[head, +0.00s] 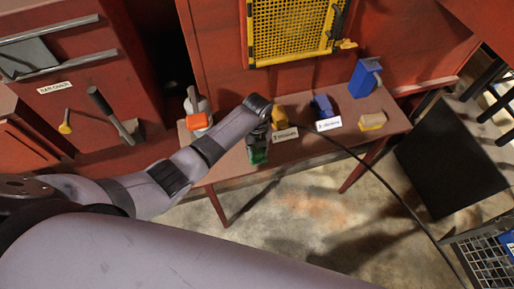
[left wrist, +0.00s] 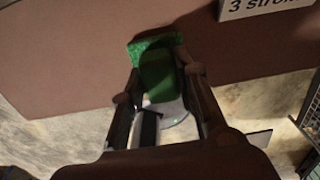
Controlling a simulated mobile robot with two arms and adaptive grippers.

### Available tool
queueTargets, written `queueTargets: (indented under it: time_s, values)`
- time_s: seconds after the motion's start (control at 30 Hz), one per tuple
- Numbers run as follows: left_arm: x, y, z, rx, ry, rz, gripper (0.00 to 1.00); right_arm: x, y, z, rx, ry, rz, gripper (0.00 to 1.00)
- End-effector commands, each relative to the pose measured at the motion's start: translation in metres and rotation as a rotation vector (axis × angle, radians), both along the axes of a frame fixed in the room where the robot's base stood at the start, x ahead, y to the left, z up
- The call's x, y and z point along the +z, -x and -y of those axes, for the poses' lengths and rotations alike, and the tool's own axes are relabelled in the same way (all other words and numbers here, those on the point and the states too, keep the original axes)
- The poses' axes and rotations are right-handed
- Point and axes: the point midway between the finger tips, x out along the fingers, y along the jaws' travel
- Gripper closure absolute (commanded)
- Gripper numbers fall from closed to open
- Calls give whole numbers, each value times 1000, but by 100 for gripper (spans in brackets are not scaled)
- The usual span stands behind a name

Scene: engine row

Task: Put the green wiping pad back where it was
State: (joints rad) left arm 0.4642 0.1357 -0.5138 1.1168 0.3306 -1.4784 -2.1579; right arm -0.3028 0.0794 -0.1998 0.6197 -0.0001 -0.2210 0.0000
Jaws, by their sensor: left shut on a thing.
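The green wiping pad (head: 258,157) is between the fingers of my left gripper (head: 257,148), at the front edge of the red-brown table (head: 215,165). In the left wrist view the pad (left wrist: 158,72) shows a bright green rough edge and a darker green body. The fingers of my left gripper (left wrist: 162,88) are shut on it from both sides. The pad's far edge overlaps the tabletop and its near part overlaps the floor in that view. I cannot tell whether it touches the table. My right gripper is not in view.
On the table stand an orange-and-white item (head: 198,118), a yellow item (head: 279,117), blue items (head: 322,106) (head: 365,78) and a tan block (head: 372,121). White labels (head: 285,134) (head: 328,124) stand near the front. A dark cable (head: 375,175) crosses at the right.

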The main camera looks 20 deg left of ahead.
Motion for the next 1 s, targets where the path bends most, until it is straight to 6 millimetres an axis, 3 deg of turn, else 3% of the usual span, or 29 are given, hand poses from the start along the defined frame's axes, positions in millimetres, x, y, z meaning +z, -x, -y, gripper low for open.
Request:
queueTargets:
  time_s: [0.13,0.17,0.47,0.83,1.0]
  values:
    - [-2,0,0,0,0,0,95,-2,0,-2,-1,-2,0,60]
    - [-3,0,0,0,0,0,72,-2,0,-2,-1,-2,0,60]
    - [-2,0,0,0,0,0,52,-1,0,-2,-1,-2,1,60]
    - [3,-1,0,0,0,1,52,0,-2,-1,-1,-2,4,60]
    - [26,-2,-1,-1,-1,5,52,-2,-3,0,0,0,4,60]
